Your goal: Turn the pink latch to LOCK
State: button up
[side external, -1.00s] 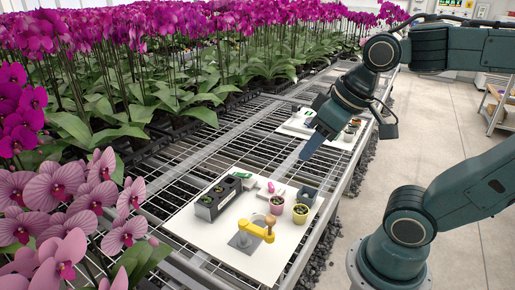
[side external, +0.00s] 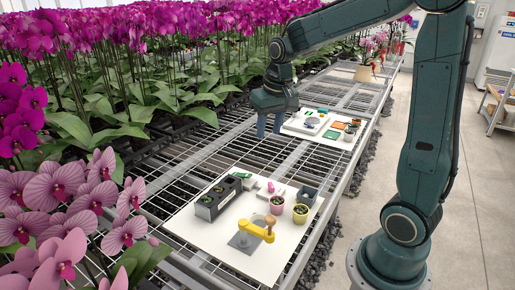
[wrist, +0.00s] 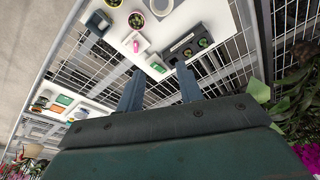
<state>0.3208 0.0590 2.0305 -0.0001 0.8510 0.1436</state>
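The pink latch (side external: 271,187) is a small pink piece on a pale block on the near white board (side external: 195,238). It also shows in the wrist view (wrist: 137,41), near the top. Its exact angle and any LOCK lettering are too small to read. My gripper (side external: 269,134) is above the bench grid, well behind the near board and apart from the latch. In the wrist view its two fingers (wrist: 159,86) are spread, with only grid and board edge seen between them.
Around the latch stand a dark planter box (side external: 218,198), a pink pot (side external: 277,204), a yellow pot (side external: 300,213), a grey open box (side external: 307,194) and a yellow lever (side external: 257,230). A second white board (side external: 341,141) with small items lies farther back. Orchids crowd the left.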

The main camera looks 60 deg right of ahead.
jog(key=w+d+f+m+g, duration=0.1)
jog(key=w+d+f+m, duration=0.1)
jog(key=w+d+f, duration=0.3)
jog(key=m+g, duration=0.1)
jog(key=m, duration=0.1)
send_over(271, 185)
notch_tip(271, 185, down, 10)
jog(key=shift+d+y, duration=0.2)
jog(key=shift+y, duration=0.1)
jog(key=shift+f, duration=6.85)
grip_shut()
